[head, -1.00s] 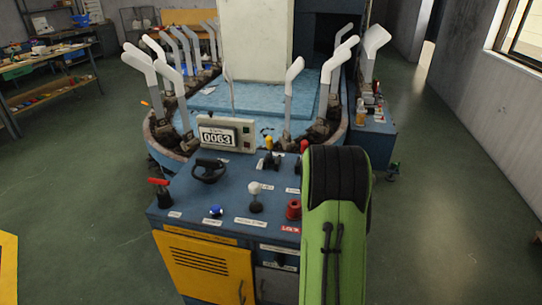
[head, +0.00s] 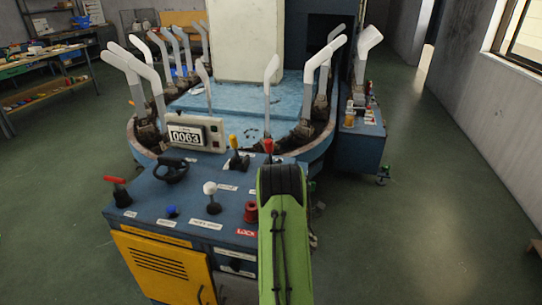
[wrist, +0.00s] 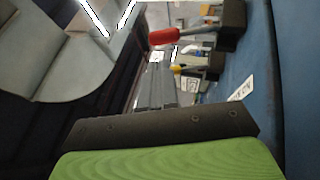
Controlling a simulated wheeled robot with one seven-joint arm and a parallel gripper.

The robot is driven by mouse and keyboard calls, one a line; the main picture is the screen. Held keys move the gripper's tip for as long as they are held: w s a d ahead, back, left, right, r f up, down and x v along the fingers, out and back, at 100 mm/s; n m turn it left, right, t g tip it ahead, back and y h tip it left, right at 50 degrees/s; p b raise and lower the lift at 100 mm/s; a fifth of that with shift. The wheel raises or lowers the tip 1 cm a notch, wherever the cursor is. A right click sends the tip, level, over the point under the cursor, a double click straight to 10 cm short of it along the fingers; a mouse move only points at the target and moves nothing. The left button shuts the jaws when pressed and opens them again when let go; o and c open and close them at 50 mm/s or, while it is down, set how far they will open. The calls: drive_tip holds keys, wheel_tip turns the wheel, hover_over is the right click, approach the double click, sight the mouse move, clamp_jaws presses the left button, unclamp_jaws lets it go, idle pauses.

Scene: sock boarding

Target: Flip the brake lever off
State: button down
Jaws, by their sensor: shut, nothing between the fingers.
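The blue control panel (head: 150,215) carries several levers; I cannot tell from the labels which is the brake lever. A red-handled lever (head: 268,147) stands at its back right, just beyond my arm, and shows large in the wrist view (wrist: 164,36). A yellow-topped lever (head: 236,143) stands left of it and also shows in the wrist view (wrist: 178,69). Another red-handled lever (head: 115,180) is at the far left. My gripper (wrist: 158,82) is shut and empty, below the red handle in the wrist view and apart from it. My arm hides it in the head view.
A white-knobbed lever (head: 210,189), a red button (head: 251,211), a blue knob (head: 172,211) and a black handwheel (head: 170,170) crowd the panel. A counter box (head: 188,135) reads 0063. White sock forms (head: 270,72) ring the machine behind. Open floor lies to the right.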

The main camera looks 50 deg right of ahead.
sight(270, 147)
drive_tip(key=p+x, duration=0.3)
drive_tip(key=x, duration=0.6)
drive_tip(key=shift+w+d+r, duration=0.15)
drive_tip(key=shift+r+p, duration=0.15)
drive_tip(key=shift+p, duration=0.5)
